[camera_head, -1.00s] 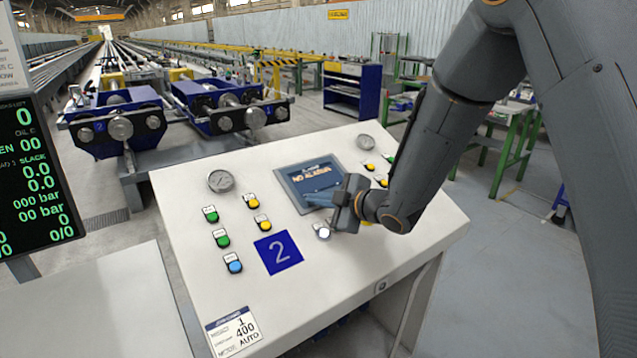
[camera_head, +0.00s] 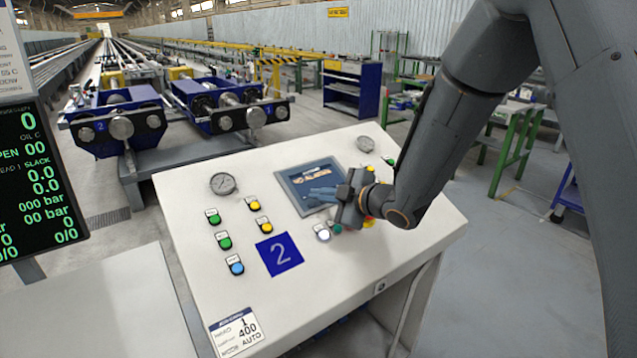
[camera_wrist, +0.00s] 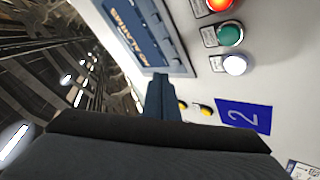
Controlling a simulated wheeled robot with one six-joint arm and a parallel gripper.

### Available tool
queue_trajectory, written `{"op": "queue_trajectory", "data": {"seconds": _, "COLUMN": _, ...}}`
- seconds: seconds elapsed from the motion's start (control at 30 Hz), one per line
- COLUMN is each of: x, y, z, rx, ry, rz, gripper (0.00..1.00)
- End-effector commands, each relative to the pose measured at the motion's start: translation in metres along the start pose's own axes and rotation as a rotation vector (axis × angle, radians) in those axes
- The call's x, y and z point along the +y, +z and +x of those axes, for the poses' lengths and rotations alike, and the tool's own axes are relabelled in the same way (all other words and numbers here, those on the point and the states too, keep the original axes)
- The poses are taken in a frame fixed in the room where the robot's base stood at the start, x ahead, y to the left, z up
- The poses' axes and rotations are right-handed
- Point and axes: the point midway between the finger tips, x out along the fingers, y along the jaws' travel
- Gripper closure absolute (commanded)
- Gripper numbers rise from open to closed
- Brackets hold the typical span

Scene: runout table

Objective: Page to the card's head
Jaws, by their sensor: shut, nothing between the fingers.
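The tilted white console (camera_head: 300,290) carries a framed screen (camera_head: 300,178); its text reads "NO ALARMS" sideways in the wrist view (camera_wrist: 125,35). A white card (camera_head: 237,333) at the console's lower left corner shows "1", "400" and "AUTO". My gripper (camera_head: 313,192) is shut and empty, its fingers in front of the screen's lower part. In the wrist view the closed fingertips (camera_wrist: 160,76) overlap the screen's edge; I cannot tell whether they touch it. A white button (camera_head: 322,232) and a green button (camera_head: 337,228) sit below the screen, clear of the fingers.
A blue panel marked "2" (camera_head: 279,254) lies left of the white button. A black readout display (camera_head: 40,185) stands at far left. Blue machines (camera_head: 118,120) stand behind.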

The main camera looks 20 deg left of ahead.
Motion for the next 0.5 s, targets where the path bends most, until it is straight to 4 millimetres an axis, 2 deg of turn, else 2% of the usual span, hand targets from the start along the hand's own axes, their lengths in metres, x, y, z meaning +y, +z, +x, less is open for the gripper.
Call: {"op": "queue_trajectory", "data": {"seconds": 0.5, "x": 0.024, "y": -0.024, "z": -0.033, "rx": 0.000, "ry": 0.001, "rz": -0.001, "gripper": 1.00}}
